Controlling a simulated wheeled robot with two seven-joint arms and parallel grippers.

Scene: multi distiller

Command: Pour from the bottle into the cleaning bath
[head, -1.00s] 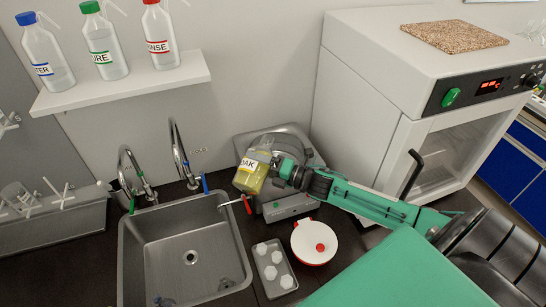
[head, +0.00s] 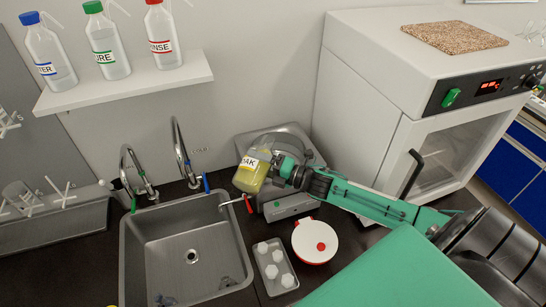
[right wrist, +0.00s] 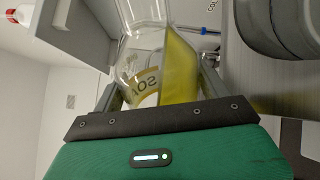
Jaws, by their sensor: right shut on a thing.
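A clear bottle (head: 251,174) with a yellow liquid and a label reading "OAK" in part is held tilted in the head view. My right gripper (head: 283,168) is shut on it. In the right wrist view the bottle (right wrist: 150,55) sits between the two fingers, with the liquid slanting to one side. The cleaning bath, a steel box (head: 292,206), stands on the counter behind and below the bottle and gripper, which hide part of it. I cannot tell whether liquid leaves the bottle. My left gripper is not in view.
A steel sink (head: 165,245) with two taps lies to the left. A tray (head: 273,266) of white pieces and a round white, red-edged container (head: 315,241) sit in front of the bath. A white oven-like cabinet (head: 400,120) stands right. A shelf (head: 130,84) holds three bottles.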

